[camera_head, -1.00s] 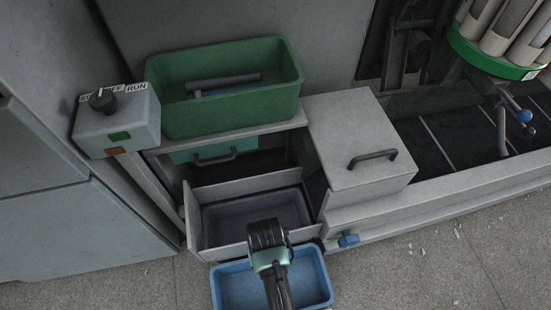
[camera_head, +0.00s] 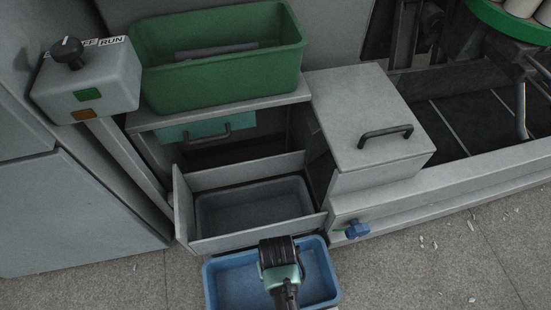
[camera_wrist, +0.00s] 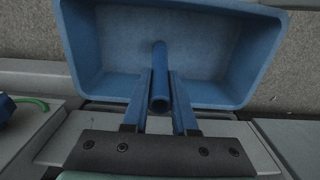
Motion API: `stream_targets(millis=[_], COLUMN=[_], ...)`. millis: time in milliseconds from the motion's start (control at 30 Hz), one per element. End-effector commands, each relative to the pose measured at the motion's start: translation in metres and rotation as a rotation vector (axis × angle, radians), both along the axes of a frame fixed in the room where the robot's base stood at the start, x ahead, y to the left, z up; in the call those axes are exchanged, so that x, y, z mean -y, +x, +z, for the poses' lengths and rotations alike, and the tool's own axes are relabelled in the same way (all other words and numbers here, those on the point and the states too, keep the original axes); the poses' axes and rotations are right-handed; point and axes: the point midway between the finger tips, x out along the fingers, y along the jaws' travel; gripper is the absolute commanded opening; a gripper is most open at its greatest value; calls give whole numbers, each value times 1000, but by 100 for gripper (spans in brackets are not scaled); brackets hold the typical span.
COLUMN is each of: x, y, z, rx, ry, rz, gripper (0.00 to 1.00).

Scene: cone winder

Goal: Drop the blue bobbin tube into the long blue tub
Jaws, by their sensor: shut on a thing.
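My gripper (camera_wrist: 162,105) is shut on the blue bobbin tube (camera_wrist: 160,80), with one finger on each side of it in the wrist view. The tube's open end faces the camera and its far end points into the long blue tub (camera_wrist: 268,45). In the head view the tub (camera_head: 222,290) is on the floor side of the open drawer, cut by the bottom edge. My gripper (camera_head: 279,262) is above the tub there. It hides the tube in that view. I cannot tell how high the tube is above the tub's bottom.
An open drawer with a grey tray (camera_head: 255,207) is just behind the tub. A green bin (camera_head: 220,83) with a grey tube inside stands on a shelf above. A handled grey box (camera_head: 370,115) and a blue knob (camera_head: 357,229) are to the right.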

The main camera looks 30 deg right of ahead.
Motion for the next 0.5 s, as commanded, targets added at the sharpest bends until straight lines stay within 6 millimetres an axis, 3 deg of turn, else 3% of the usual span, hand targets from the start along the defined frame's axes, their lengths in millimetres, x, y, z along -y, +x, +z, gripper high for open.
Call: stream_targets(millis=[67,367,400,500], x=[0,0,0,0], y=[0,0,0,0], z=[-7,-6,-6,-6], rx=[1,0,0,0], ry=[0,0,0,0], rz=[0,0,0,0], gripper=[0,0,33,51])
